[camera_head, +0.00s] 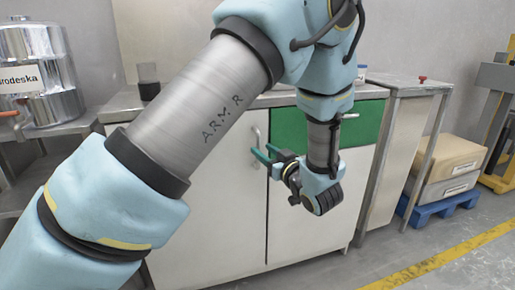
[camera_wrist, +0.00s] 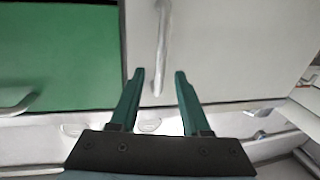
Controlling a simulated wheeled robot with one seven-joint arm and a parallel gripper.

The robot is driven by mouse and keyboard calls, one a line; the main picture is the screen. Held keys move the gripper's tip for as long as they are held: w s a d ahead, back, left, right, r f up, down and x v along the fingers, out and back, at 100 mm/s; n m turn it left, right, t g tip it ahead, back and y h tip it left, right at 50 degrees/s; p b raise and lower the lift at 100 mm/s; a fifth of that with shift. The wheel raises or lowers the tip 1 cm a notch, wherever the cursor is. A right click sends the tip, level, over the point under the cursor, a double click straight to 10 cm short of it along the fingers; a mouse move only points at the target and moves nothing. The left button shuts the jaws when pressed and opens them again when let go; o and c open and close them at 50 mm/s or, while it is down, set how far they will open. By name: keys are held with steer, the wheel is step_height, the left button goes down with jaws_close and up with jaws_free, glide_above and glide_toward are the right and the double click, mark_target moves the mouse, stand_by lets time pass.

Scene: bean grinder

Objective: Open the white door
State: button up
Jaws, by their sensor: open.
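The white door (camera_head: 208,200) is the left front panel of the low cabinet and looks shut. Its slim vertical metal handle (camera_head: 256,133) is near the door's right edge, close to my gripper's fingertips. In the wrist view the white door (camera_wrist: 220,45) fills the upper right, and the handle (camera_wrist: 160,45) lies between the lines of the fingers, mostly beyond the tips. My gripper (camera_head: 264,154) has green fingers, is open and points at the door. In the wrist view my gripper (camera_wrist: 159,73) is empty. I cannot tell whether a finger touches the handle.
A green drawer (camera_head: 290,130) is right of the door, with a white panel (camera_head: 308,225) below it. A dark cup (camera_head: 148,82) stands on the counter. A metal side table (camera_head: 400,125) and boxes on a blue pallet (camera_head: 440,208) are farther right.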

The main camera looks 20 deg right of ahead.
mark_target(259, 147)
steer(key=shift+w+a, duration=0.15)
steer(key=shift+w, duration=1.8)
steer(key=shift+c, duration=0.4)
jaws_close()
